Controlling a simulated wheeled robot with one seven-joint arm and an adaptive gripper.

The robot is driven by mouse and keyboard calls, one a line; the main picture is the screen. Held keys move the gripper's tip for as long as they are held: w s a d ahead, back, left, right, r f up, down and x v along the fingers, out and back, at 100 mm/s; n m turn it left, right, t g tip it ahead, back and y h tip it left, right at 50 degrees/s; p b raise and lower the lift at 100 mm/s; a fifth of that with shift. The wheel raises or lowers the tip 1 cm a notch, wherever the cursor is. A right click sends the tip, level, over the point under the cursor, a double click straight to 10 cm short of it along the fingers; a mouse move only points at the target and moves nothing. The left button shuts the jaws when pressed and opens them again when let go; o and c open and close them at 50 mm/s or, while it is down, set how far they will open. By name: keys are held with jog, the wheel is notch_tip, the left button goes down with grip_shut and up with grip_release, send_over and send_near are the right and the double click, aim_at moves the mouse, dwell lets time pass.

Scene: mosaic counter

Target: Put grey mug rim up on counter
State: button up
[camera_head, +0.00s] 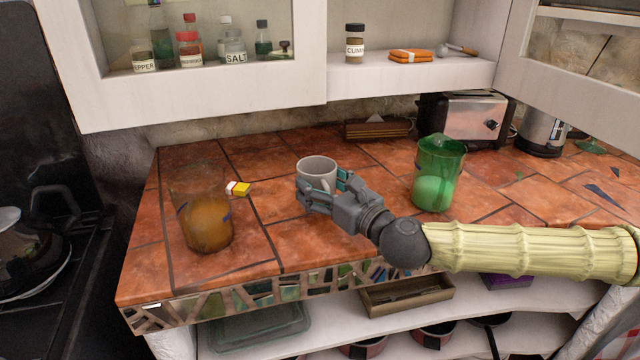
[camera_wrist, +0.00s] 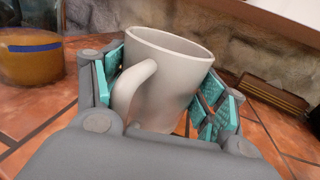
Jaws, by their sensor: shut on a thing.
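The grey mug (camera_head: 317,168) is upright with its rim up, at the middle of the tiled counter (camera_head: 270,243). In the wrist view the mug (camera_wrist: 172,78) stands between my fingers, its handle facing the camera and slightly left. My gripper (camera_head: 325,190) is shut around the mug's sides, with teal pads on both sides of it. The mug's base is hidden by my gripper, so I cannot tell whether it touches the counter.
An amber glass (camera_head: 207,222) stands left and a green pitcher (camera_head: 438,173) right. A brown box (camera_head: 377,129) and a toaster (camera_head: 468,119) stand at the back. Bare tiles lie in front of the mug.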

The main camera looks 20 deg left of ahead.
aim_at(322, 202)
jog(key=shift+a+f+b, duration=0.1)
jog(key=shift+f+b, duration=0.7)
jog(key=shift+f, duration=0.85)
jog(key=shift+f+b, duration=0.3)
jog(key=shift+f, duration=0.05)
jog(key=o, duration=1.3)
jog(key=shift+s, duration=0.1)
